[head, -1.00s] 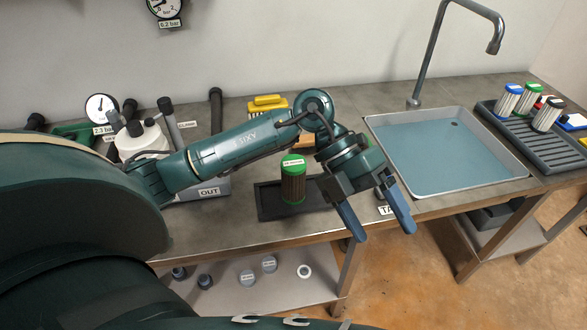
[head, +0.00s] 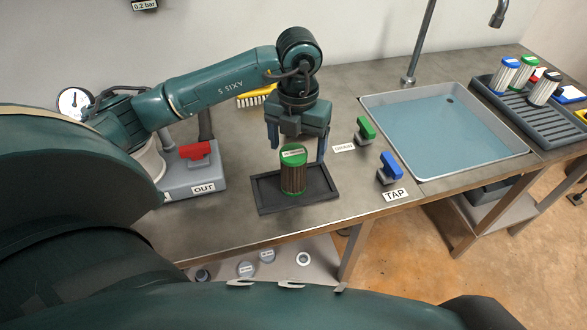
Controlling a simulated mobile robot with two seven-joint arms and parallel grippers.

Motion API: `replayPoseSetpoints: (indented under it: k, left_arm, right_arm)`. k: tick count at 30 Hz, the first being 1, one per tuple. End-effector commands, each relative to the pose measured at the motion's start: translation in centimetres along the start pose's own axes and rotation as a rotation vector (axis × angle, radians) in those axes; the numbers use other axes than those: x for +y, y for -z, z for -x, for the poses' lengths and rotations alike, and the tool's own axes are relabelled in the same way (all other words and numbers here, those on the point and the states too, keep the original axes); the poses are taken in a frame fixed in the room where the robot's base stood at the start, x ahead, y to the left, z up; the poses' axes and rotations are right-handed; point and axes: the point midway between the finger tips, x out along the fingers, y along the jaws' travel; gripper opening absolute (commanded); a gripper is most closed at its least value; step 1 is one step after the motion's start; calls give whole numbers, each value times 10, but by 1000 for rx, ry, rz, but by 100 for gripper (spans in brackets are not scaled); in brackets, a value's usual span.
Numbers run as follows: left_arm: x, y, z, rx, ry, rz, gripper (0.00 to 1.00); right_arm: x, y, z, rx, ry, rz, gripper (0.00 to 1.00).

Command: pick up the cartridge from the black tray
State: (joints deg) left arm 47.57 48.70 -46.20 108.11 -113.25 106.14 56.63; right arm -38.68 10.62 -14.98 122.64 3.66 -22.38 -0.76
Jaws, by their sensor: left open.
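The cartridge (head: 293,176) stands upright on the black tray (head: 325,197). It has a green cap with a white label and a dark brownish pleated body. My left gripper (head: 297,152) is open, with its blue fingers pointing down. In the picture one finger shows to the left of the cartridge's cap and one to the right. The gripper seems to be just behind or above the cartridge, and I cannot tell whether a finger touches it. My right gripper is not in view.
Green (head: 365,130) and blue (head: 389,167) valve handles stand right of the tray. A sink (head: 440,140) and a grey rack (head: 540,125) with several cartridges lie further right. A grey block with a red handle (head: 195,153) stands left. A yellow brush (head: 256,97) lies behind.

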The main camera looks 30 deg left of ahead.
Motion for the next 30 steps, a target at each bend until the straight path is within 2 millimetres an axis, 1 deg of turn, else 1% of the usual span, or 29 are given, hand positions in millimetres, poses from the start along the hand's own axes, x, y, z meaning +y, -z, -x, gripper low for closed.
replayPoseSetpoints:
  k: [5,10,14,17,22,23,30]
  left_arm:
    - [2,1,-12,3,0,-1,78]
    - [8,1,-37,4,0,0,78]
    - [7,0,-53,2,1,-2,78]
    - [7,0,-57,1,1,-2,78]
    - [7,0,-57,0,2,-2,78]
    - [7,0,-57,0,2,-2,77]
    - [7,0,-57,0,2,-2,58]
  right_arm:
    - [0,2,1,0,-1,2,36]
    - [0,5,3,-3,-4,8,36]
    - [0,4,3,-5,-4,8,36]
    - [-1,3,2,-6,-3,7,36]
    - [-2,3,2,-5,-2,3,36]
    - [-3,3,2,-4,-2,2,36]
    - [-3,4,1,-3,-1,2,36]
